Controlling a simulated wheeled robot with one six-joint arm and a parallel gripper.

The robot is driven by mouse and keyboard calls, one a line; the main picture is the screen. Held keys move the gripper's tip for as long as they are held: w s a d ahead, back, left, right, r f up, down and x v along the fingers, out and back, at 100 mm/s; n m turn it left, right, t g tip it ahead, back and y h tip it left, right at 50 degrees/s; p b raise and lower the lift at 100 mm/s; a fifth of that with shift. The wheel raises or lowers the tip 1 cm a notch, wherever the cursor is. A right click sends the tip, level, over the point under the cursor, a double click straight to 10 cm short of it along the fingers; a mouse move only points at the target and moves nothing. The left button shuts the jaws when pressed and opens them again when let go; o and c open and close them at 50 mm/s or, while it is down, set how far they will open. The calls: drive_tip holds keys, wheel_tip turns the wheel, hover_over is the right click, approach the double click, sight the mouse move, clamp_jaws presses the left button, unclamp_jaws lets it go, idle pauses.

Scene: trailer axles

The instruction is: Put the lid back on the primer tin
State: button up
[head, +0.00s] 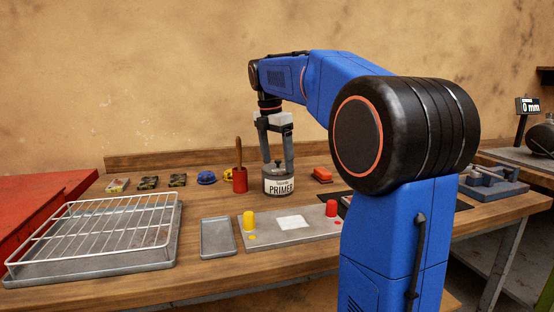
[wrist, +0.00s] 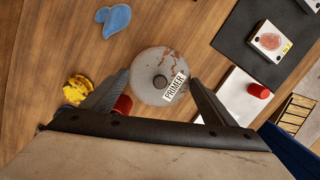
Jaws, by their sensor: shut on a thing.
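The primer tin (head: 279,187) stands upright on the workbench, a short grey can with a white PRIMER label. Its grey lid (wrist: 152,66) with a dark central knob and rusty streaks fills the middle of the wrist view. In the head view the lid (head: 279,171) is at the tin's top, level as far as I can tell; whether a thin gap lies beneath is unclear. My gripper (head: 277,160) points straight down, its two fingers on opposite sides of the lid. It is shut on the lid, and its fingers also show in the wrist view (wrist: 160,84).
A red pot with a brush (head: 239,180) stands close left of the tin, and an orange block (head: 322,174) lies to its right. In front are a grey plate (head: 270,236) with yellow and red caps, and a small tray (head: 217,238). A wire rack (head: 95,225) fills the left.

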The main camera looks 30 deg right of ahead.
idle(0.4)
drive_tip(key=o, duration=1.1)
drive_tip(key=shift+r, duration=3.5)
clamp_jaws()
drive_tip(key=shift+f, duration=2.2)
